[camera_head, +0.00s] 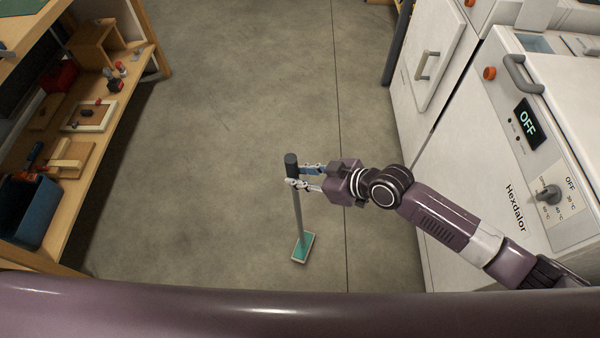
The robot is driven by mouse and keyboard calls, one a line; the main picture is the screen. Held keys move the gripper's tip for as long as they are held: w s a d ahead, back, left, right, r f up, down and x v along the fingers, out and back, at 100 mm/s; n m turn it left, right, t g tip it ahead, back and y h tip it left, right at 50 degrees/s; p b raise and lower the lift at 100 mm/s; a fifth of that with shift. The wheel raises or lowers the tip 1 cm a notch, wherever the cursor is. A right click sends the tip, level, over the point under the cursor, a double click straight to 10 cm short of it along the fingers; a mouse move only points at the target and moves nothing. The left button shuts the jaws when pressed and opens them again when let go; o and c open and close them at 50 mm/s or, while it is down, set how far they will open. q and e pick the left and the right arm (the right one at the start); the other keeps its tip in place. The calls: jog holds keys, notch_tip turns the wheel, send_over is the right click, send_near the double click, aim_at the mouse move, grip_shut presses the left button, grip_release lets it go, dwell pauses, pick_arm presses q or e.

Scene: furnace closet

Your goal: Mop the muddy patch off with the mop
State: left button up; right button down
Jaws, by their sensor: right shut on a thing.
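The mop (297,215) has a grey pole with a dark cap at its top and a flat teal head (303,247) at its foot. It stands nearly upright in the middle of the picture, with its head low at the floor; I cannot tell whether it touches. My right gripper (306,176) comes in from the right and is shut around the pole just below the cap. I see no clear muddy patch on the grey concrete floor (220,110). My left gripper is not in view.
A wooden shelf (100,150) with a blue bin (35,212), a red box (58,76) and small tools stands on the left. White appliances (480,150) with handles line the right. A dark post (398,45) stands at the back right. The floor between is clear.

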notch_tip(320, 180, up, 6)
jog(key=p, duration=0.5)
dwell(0.4)
jog(key=shift+r, duration=0.15)
